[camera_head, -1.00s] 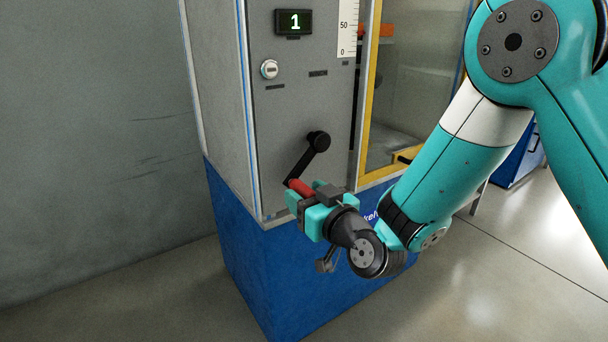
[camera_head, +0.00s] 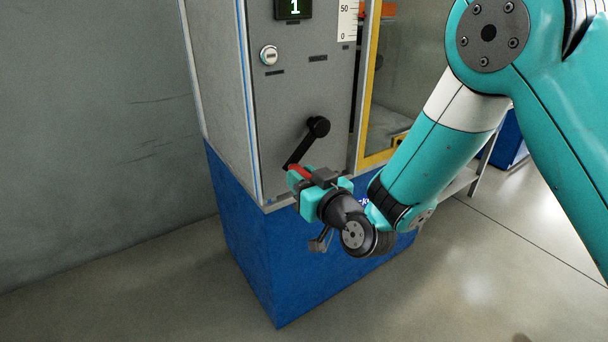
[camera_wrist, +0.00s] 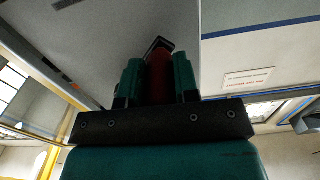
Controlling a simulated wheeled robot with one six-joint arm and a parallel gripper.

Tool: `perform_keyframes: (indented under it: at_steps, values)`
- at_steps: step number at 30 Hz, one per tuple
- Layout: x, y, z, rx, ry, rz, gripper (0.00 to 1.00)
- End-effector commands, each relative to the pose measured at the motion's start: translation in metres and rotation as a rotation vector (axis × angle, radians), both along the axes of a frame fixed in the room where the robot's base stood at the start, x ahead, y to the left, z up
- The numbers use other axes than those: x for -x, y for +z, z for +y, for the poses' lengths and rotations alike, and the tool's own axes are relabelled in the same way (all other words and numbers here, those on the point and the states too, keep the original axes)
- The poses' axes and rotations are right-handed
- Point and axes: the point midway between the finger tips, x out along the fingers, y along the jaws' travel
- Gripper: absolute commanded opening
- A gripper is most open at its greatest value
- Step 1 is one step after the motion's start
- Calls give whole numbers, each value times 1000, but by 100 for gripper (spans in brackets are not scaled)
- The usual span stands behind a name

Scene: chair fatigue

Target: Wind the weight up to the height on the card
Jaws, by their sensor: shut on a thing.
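The crank is a black arm (camera_head: 302,148) on a hub (camera_head: 318,126) on the grey machine panel, with a red handle (camera_head: 300,172) at its lower left end. My gripper (camera_head: 299,178) is shut on the red handle. In the wrist view the red handle (camera_wrist: 160,75) sits between my two teal fingers. A display (camera_head: 294,8) above reads 1. A white scale (camera_head: 347,20) at the panel's upper right shows 50 and 0; its upper part is cut off. The weight and the card are not visible in the head view.
A round knob (camera_head: 269,55) sits on the panel above the crank. The machine has a blue base (camera_head: 265,245). A yellow-framed window (camera_head: 366,100) stands right of the panel, and a grey wall (camera_head: 90,120) at left. The floor in front is clear.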

Motion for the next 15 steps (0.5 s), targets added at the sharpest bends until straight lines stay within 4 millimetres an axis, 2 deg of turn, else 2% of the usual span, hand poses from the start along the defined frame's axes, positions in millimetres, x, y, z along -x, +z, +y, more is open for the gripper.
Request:
perform_keyframes:
  at_steps: [1,6,15]
  values:
    - [2,12,4,-29,4,19,0]
    - [7,23,10,-130,4,85,0]
    - [9,25,14,-211,3,132,0]
